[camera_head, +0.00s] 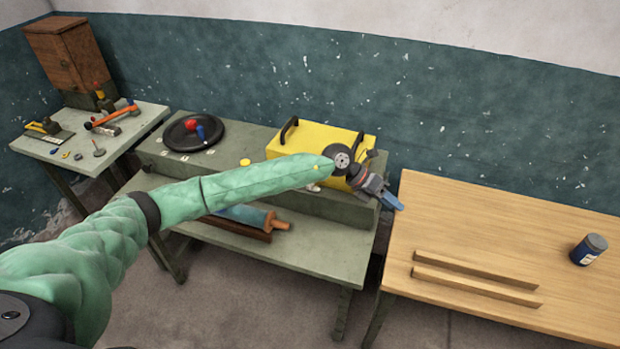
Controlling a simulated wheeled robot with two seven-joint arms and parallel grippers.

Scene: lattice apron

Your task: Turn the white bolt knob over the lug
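My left arm, in a green sleeve, reaches from the lower left across the middle bench in the head view. My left gripper (388,199) is at the right end of this bench, in front of the yellow box (305,138). Its blue fingers are small and overlap, so I cannot tell whether they are open or shut. A small whitish piece (314,187) shows just below my sleeve, left of the gripper. I cannot tell whether it is the bolt knob. The lug cannot be made out; my arm covers part of this area. My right gripper is out of view.
A black round tray (176,137) with red and blue items is on the bench's left. A blue roller (243,215) lies on the lower shelf. The wooden table (480,220) at right holds two strips and a blue jar (589,250). Tools lie on the left table (120,140).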

